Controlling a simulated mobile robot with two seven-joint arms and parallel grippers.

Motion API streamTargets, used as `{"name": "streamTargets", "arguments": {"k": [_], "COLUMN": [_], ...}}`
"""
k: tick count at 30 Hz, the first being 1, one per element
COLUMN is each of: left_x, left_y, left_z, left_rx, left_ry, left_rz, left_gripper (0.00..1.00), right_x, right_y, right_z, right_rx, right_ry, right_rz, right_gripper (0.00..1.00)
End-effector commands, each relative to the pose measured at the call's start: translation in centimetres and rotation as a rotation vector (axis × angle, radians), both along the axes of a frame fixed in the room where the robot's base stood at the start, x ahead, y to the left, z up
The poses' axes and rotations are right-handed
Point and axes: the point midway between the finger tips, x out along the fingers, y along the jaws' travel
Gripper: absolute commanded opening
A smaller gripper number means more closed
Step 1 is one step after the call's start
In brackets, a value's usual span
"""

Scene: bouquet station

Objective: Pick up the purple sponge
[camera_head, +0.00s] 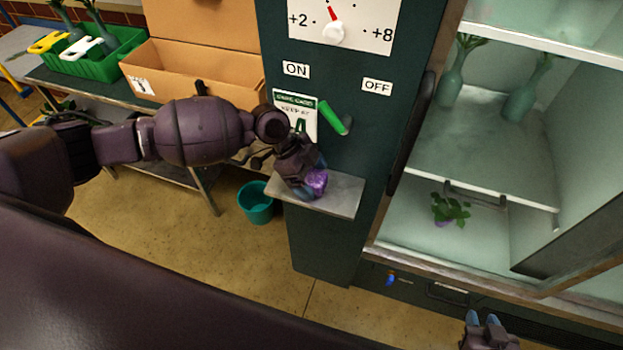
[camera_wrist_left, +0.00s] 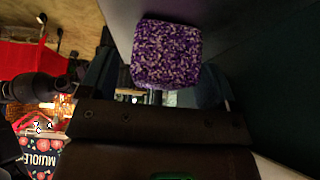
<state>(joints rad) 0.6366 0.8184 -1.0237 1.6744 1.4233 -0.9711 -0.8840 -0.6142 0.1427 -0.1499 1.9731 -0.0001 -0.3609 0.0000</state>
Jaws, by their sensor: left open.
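The purple speckled sponge (camera_head: 318,182) is on the small grey shelf (camera_head: 343,195) on the front of the dark green cabinet column. My left gripper (camera_head: 311,178) is at the sponge, with its bluish fingertips to either side of it. In the left wrist view the sponge (camera_wrist_left: 167,55) shows between the two spread fingers, with gaps on both sides. The left gripper is open. My right gripper (camera_head: 483,320) is at the bottom right edge of the head view, away from the sponge; its finger gap is unclear.
A green lever (camera_head: 334,117) and a dial (camera_head: 333,33) are on the column above the shelf. A teal bucket (camera_head: 256,203) stands on the floor. An open glass cabinet with vases (camera_head: 522,103) and a leafy plant (camera_head: 450,209) is at right.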

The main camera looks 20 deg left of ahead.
Motion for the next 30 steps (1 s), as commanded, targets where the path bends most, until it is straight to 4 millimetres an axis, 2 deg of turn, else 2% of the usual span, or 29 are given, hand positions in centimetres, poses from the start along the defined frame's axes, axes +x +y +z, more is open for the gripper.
{"name": "streamTargets", "arguments": {"k": [2, 12, 14, 25, 30], "left_x": [0.0, 0.0, 0.0, -0.4, -0.3], "left_y": [0.0, 0.0, 0.0, 0.0, 0.0], "left_z": [0.0, 0.0, 0.1, 0.8, 3.9], "left_rx": [0.000, -0.001, -0.001, -0.002, -0.002], "left_ry": [0.000, 0.000, 0.000, -0.002, -0.004], "left_rz": [0.000, 0.000, 0.000, -0.002, -0.002], "left_gripper": [0.83, 0.31, 0.26, 0.26, 0.26], "right_x": [0.0, 0.2, 0.2, 0.3, 0.4], "right_y": [0.0, 0.0, 0.0, 0.1, 0.1], "right_z": [0.0, 0.1, 0.1, -0.3, -0.4], "right_rx": [0.000, 0.000, 0.000, 0.001, 0.001], "right_ry": [0.000, -0.003, -0.004, -0.006, -0.009], "right_rz": [0.000, 0.000, 0.000, 0.001, 0.002], "right_gripper": [0.32, 0.32, 0.32, 0.32, 0.32]}}
